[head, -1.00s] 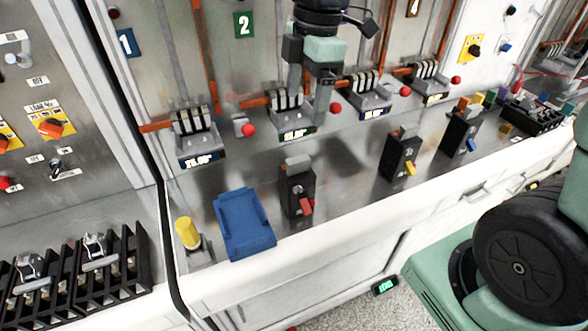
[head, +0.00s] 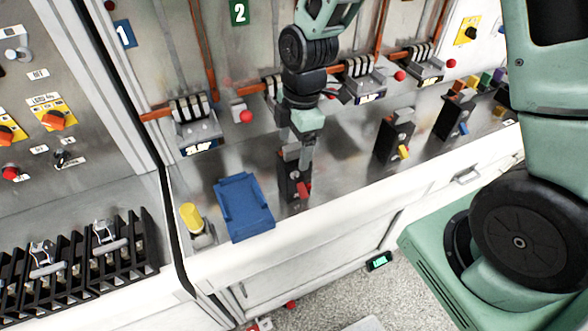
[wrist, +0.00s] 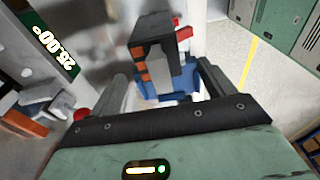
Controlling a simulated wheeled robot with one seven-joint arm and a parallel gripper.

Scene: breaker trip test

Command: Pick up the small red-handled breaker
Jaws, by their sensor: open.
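The small red-handled breaker (head: 296,188) stands upright on the metal bench, a black block with a red lever on its front. It also shows in the wrist view (wrist: 153,58), ahead of and roughly between the fingers. My gripper (head: 296,158) is open just above and at the top of the breaker, partly covering it in the head view. In the wrist view the fingers (wrist: 162,85) are spread apart and hold nothing. I cannot tell whether either finger touches the breaker.
A blue tray (head: 244,207) and a yellow-topped post (head: 192,218) stand left of the breaker. A yellow-handled breaker (head: 395,138) and a blue-handled one (head: 456,120) stand to the right. Fixed terminal units (head: 195,122) and red knobs line the back panel.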

